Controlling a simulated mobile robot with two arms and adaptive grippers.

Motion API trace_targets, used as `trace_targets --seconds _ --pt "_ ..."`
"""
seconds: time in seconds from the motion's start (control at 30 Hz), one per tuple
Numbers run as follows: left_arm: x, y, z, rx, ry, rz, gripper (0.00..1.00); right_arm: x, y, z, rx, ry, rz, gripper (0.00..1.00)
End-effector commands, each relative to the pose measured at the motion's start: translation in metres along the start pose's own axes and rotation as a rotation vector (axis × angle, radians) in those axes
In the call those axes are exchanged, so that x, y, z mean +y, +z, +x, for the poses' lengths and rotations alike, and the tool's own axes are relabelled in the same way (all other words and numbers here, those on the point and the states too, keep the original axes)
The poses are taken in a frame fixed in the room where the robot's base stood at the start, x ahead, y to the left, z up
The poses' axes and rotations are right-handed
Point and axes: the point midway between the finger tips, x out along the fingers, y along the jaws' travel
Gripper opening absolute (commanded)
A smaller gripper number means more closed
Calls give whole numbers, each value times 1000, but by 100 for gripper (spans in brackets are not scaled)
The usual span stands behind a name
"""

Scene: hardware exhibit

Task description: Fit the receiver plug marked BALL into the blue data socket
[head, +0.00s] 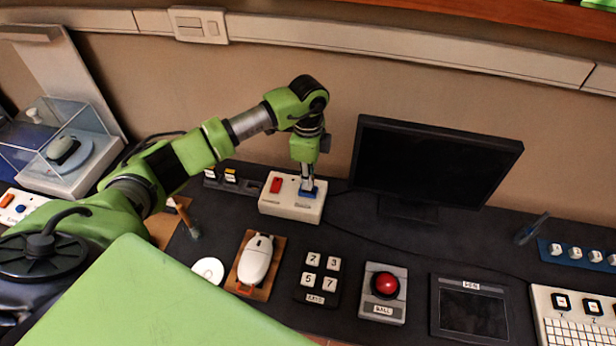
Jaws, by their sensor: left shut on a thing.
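A white box (282,207) stands at the back of the dark desk, with a red part (276,185) on its left and the blue data socket (309,193) on its right. My left gripper (307,186) points down right over the blue socket. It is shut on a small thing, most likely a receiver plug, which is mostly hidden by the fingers. I cannot read a BALL mark on it, nor tell whether it is in the socket or just above it. My right gripper is not in view.
A dark holder (232,181) with small yellow-marked pieces is left of the box. A monitor (432,165) stands close on the right. In front are a white mouse (255,260), a keypad (318,277), a red trackball (385,285) and a tablet (470,310).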

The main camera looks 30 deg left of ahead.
Motion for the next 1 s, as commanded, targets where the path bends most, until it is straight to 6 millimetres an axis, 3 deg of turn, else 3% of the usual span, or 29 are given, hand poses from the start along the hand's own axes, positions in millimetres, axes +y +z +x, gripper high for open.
trace_targets --seconds 0.8,0.83,0.87,1.0 --pt "0 0 10 0 0 0 0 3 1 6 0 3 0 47" --pt "0 0 10 0 0 0 18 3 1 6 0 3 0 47" --pt "0 0 10 0 0 0 26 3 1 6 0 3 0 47" --pt "0 0 10 0 0 0 30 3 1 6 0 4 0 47"
